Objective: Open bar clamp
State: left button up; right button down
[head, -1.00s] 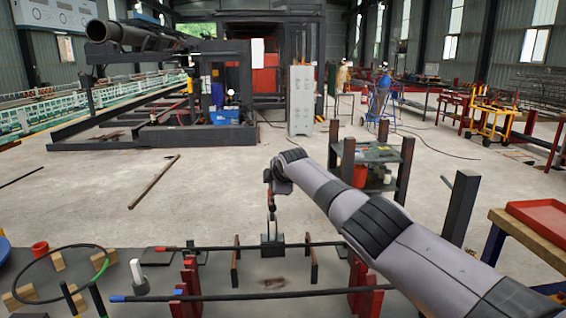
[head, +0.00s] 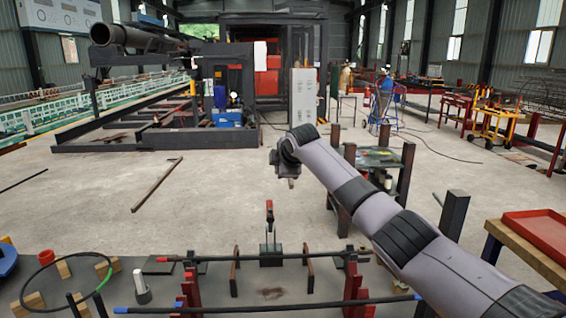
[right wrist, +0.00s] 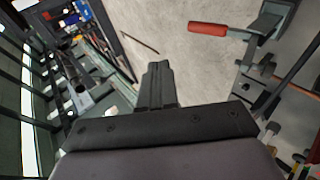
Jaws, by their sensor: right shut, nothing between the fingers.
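The bar clamp (head: 271,254) stands at the middle of the work table, on the far bar (head: 215,258). Its lever points straight up, with a red handle (head: 269,209) on top. In the right wrist view the red handle (right wrist: 208,29) shows at the upper right, apart from the fingers. My right gripper (head: 291,182) hangs above and slightly right of the handle, not touching it. In the right wrist view its fingers (right wrist: 158,68) are together and empty. My left gripper is out of view.
The near bar (head: 250,305) with a blue end rests on red posts (head: 191,286). A dark cable loop (head: 65,281), wooden blocks (head: 104,266) and a white-topped peg (head: 141,287) are at the left. A red tray (head: 535,228) sits on a bench at the right.

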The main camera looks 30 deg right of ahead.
jog(key=shift+s+r, duration=0.25)
jog(key=shift+r, duration=0.35)
jog(key=shift+s+r, duration=0.25)
jog(key=shift+r, duration=0.3)
